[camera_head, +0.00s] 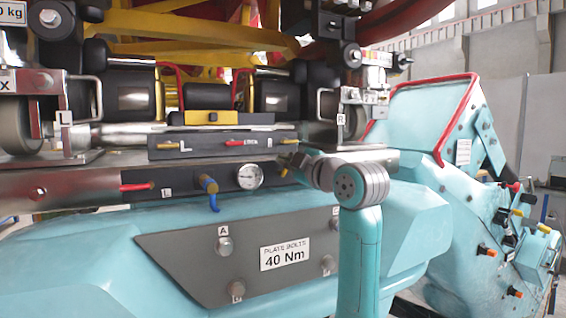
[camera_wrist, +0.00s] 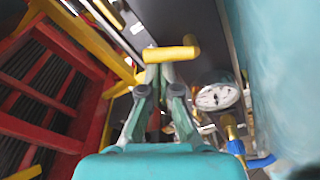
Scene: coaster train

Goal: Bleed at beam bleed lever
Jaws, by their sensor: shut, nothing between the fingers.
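A short yellow lever (camera_head: 284,170) is on the dark beam panel, right of the round gauge (camera_head: 249,176); no label naming it as the bleed lever is readable. In the wrist view the yellow lever (camera_wrist: 172,54) lies across just beyond my fingertips, its rounded end to the right. My gripper (camera_head: 292,160) is at the right end of the panel, beside the lever. In the wrist view my gripper (camera_wrist: 158,72) is shut, with nothing between its fingers. I cannot tell whether the fingertips touch the lever. The gauge also shows in the wrist view (camera_wrist: 215,97).
A blue-and-yellow valve handle (camera_head: 209,188) and a red lever (camera_head: 138,186) are left of the gauge. An upper bar (camera_head: 200,146) with small yellow and red levers sits close above. A grey plate (camera_head: 190,262) with bolts is below. Red and yellow framework (camera_wrist: 65,85) fills the wrist view's left.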

